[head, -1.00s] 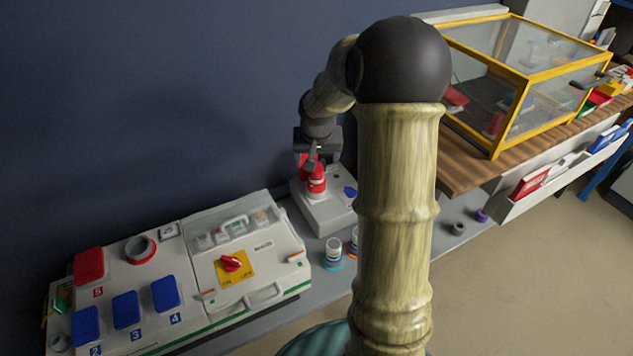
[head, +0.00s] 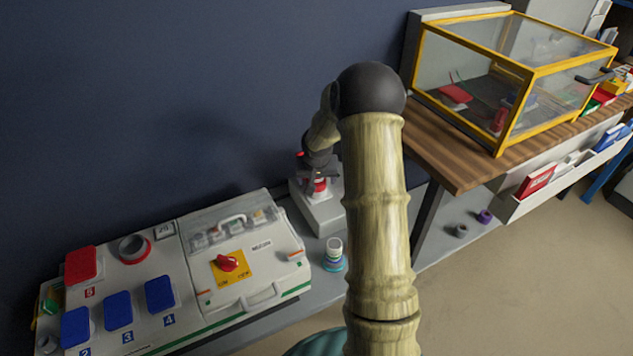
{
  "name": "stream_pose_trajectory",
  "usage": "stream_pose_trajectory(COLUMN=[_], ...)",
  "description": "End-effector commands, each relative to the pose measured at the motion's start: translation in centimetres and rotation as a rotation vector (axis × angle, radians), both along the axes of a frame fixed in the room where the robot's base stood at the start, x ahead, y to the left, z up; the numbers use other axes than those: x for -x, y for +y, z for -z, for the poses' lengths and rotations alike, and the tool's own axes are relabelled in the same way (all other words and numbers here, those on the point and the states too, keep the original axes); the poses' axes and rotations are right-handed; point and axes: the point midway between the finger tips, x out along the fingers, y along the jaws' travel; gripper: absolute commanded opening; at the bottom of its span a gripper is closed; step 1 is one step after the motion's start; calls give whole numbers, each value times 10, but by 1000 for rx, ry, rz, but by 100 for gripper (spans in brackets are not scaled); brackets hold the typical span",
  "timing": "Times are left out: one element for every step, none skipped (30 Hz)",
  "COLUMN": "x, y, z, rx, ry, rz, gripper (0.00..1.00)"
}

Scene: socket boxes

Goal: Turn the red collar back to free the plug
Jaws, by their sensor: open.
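The red collar (head: 320,186) sits on the light grey socket box (head: 322,214) against the dark wall, with a pale band at its base. A red part, perhaps the plug (head: 301,156), shows in a small patch above it, mostly behind my arm. My gripper (head: 318,176) is small and dark in this view. It is open and points down at the top of the collar. I cannot tell whether its fingers touch the collar or stand around it. My arm hides the right side of the box.
A control case (head: 245,250) with a red knob and blue buttons stands at the front left. A small jar (head: 334,252) stands before the socket box. A yellow-framed glass case (head: 520,85) sits on a wooden shelf (head: 470,170) at the right.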

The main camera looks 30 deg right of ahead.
Motion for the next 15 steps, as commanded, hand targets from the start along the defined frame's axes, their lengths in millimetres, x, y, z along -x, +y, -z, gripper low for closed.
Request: stream_pose_trajectory(x=[-2,-2,-3,-3,-3,-3,-3,-3,-3,-3,-3,-3,-3,-3,-3], y=[-1,-1,-1,-1,-1,-1,-1,-1,-1,-1,-1,-1,-1,-1,-1], z=[5,6,7,8,8,8,8,8,8,8,7,7,7,7,7], rx=[0,0,0,0,0,0,0,0,0,0,0,0,0,0,0], ry=[0,0,-1,-1,-1,-1,-1,-1,-1,-1,-1,-1,-1,-1,-1], rz=[0,0,0,0,0,0,0,0,0,0,0,0,0,0,0], gripper=[76,76,76,76,76,76,76,76,76,76,76,70,64,58,51])
